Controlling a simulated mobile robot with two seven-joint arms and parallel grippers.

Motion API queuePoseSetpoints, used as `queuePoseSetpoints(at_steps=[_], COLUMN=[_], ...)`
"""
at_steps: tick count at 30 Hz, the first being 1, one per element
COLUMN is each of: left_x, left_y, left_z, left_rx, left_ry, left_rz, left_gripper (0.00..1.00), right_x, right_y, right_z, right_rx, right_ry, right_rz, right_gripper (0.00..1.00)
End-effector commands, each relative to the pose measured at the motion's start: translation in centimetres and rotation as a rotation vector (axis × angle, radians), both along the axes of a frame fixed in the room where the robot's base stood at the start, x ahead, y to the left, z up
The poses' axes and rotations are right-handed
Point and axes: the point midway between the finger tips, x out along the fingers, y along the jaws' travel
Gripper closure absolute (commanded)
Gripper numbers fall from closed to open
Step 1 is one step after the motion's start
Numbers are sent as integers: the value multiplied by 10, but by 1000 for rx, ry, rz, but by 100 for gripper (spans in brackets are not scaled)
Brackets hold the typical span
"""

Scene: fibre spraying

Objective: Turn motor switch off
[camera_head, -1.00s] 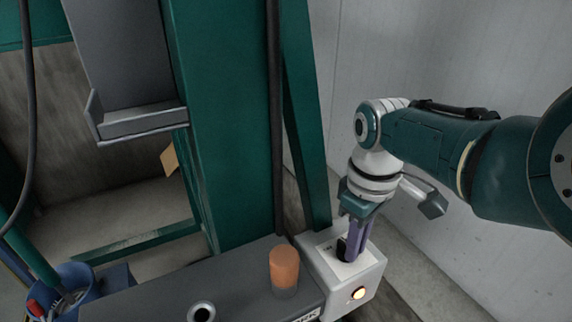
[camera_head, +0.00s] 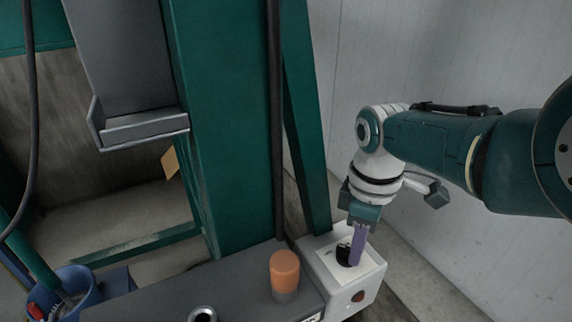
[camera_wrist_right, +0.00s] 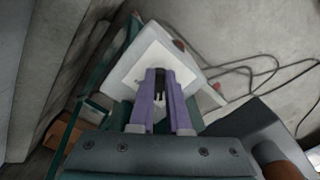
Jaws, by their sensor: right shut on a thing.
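The motor switch is a black rotary knob (camera_head: 344,254) on top of a white switch box (camera_head: 318,268) at the lower right of the head view. A round lamp (camera_head: 358,296) on the front of the box is dark. My right gripper (camera_head: 356,256) reaches down onto the box with its purple fingers shut on the knob. In the right wrist view the two purple fingers (camera_wrist_right: 160,88) are close together over the white box (camera_wrist_right: 150,60), with the dark knob between them, mostly hidden. My left gripper is not in view.
An orange-capped cylinder (camera_head: 285,270) stands on the dark grey bench (camera_head: 240,285) left of the box. A green post (camera_head: 225,130) rises behind. A blue bucket (camera_head: 85,290) is at lower left. Dark cables (camera_wrist_right: 255,70) lie beyond the box.

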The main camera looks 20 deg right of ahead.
Motion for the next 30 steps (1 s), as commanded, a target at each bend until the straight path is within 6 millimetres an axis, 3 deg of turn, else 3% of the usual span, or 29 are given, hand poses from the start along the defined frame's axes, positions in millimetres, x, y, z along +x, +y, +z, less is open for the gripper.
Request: queuePoseSetpoints(at_steps=[4,5,12,21,30], left_x=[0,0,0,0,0], left_y=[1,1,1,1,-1], left_z=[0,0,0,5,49], left_rx=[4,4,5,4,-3], left_ry=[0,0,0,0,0], left_rz=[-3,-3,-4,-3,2], left_gripper=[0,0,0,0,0], right_x=[1,1,0,0,0], right_y=[0,0,0,0,0], right_z=[0,0,0,6,63], right_rx=[1,1,0,0,0], right_ry=[-2,-2,-1,-1,-3], right_rz=[2,2,0,0,-1], right_gripper=[100,82,55,55,55])
